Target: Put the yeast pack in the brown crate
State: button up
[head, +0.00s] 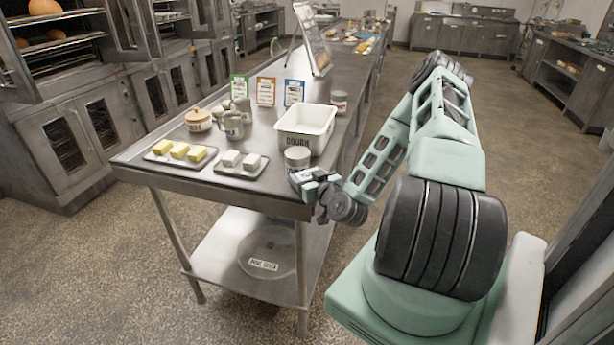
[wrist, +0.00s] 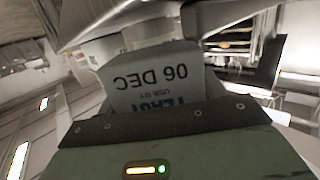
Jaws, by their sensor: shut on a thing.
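The yeast pack (wrist: 153,82) is a pale grey block with dark print, upside down in the wrist view, reading "06 DEC" and part of a name. My gripper (wrist: 160,112) is shut on it. In the head view my gripper (head: 301,177) is at the table's near right corner, beside a grey tin (head: 297,157); the pack is small and hard to make out there. More pale blocks (head: 241,160) lie on a small tray (head: 229,172) to the left. I cannot make out a brown crate in either view.
A lower shelf (head: 215,255) carries a round lidded container. Open floor (head: 80,260) lies to the left.

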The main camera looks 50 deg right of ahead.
jog(key=shift+f, duration=0.2)
jog(key=o, duration=1.1)
